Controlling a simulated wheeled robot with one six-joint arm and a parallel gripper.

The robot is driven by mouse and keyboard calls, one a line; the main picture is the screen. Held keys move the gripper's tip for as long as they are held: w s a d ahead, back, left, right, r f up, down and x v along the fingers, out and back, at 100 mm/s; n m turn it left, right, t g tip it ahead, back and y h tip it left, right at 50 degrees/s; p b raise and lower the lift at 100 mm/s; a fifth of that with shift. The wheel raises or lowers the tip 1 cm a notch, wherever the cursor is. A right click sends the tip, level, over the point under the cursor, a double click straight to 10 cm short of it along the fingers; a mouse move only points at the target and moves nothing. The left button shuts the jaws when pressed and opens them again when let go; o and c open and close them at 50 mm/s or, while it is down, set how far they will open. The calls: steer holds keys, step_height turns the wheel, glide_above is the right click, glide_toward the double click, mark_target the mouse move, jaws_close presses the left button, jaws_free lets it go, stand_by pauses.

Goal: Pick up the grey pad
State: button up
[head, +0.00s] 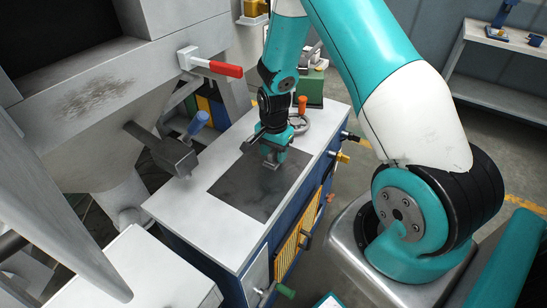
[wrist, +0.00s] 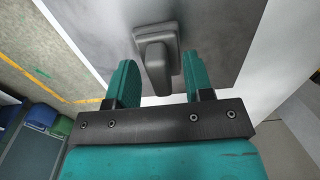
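A small grey piece (wrist: 154,62), which I take for the grey pad, has a wider block at one end and a narrower part reaching toward my gripper. It lies against a dark grey flat sheet (head: 236,189) on the white-topped cabinet. My gripper (wrist: 159,68) is open, with one teal finger on each side of the piece and a visible gap to each. In the head view my gripper (head: 272,161) points down over the far part of the sheet. There the piece is mostly hidden by the gripper, and its exact height clearance cannot be told.
A handwheel with an orange knob (head: 302,103) stands behind my gripper on the cabinet. A grey machine with a red-handled lever (head: 225,69) and a blue-handled lever (head: 198,122) stands at the left. The near part of the sheet is clear. A shelf (head: 500,95) stands far right.

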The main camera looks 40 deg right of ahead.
mark_target(274, 150)
jaws_close()
steer(key=shift+r, duration=0.1)
step_height(274, 150, up, 20)
steer(key=b, duration=0.1)
steer(key=c, duration=0.7)
jaws_free()
jaws_close()
